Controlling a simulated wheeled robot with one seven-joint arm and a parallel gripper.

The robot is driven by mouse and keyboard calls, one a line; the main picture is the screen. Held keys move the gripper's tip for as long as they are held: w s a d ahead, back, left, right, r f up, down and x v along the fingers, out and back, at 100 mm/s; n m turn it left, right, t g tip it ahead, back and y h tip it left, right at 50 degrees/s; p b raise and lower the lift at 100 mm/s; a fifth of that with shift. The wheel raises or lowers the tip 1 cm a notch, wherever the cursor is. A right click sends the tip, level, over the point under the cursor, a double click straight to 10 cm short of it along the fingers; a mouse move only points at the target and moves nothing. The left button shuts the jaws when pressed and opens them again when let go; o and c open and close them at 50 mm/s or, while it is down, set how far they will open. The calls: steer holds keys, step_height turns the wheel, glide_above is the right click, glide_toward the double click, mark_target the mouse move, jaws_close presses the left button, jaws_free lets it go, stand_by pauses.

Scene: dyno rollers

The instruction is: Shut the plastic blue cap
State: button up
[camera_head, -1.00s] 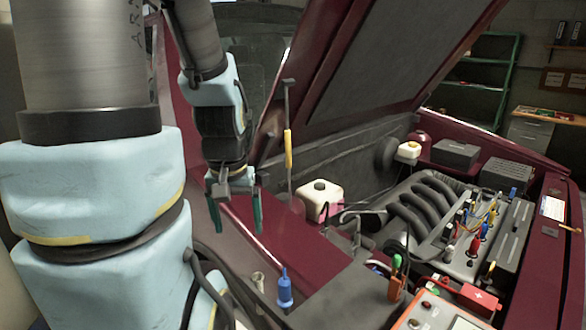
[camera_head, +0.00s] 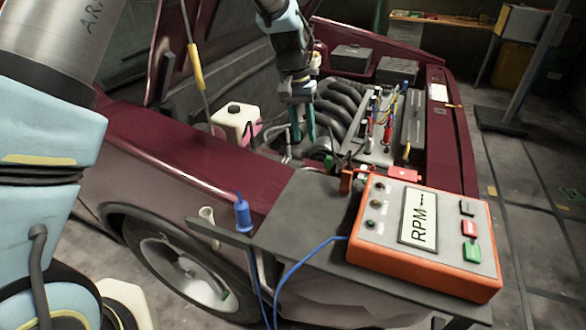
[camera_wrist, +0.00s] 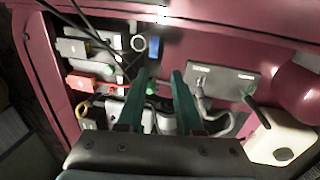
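My gripper (camera_head: 302,132) is over the left part of the engine bay, pointing down, to the right of the white reservoir. Its two green fingers are apart in the wrist view (camera_wrist: 159,76), with nothing held between them. No blue cap can be made out with certainty. A small blue piece (camera_head: 406,86) stands among coloured plugs on the engine, right of my gripper. A blue plastic plug-like piece (camera_head: 243,214) with a blue cable stands upright on the bracket by the front fender. A small blue spot (camera_wrist: 154,47) also shows in the wrist view, beyond the fingertips.
An orange RPM meter (camera_head: 425,232) rests on the dark tray in front. The raised hood and its yellow-gripped prop (camera_head: 196,72) stand at the left.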

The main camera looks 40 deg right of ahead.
step_height(320, 180, down, 11)
steer(key=s+d+p, duration=0.1)
steer(key=s+p, duration=0.1)
steer(key=p, duration=0.1)
steer(key=shift+d, duration=0.25)
steer(key=shift+r, duration=0.1)
jaws_close()
stand_by(1.3)
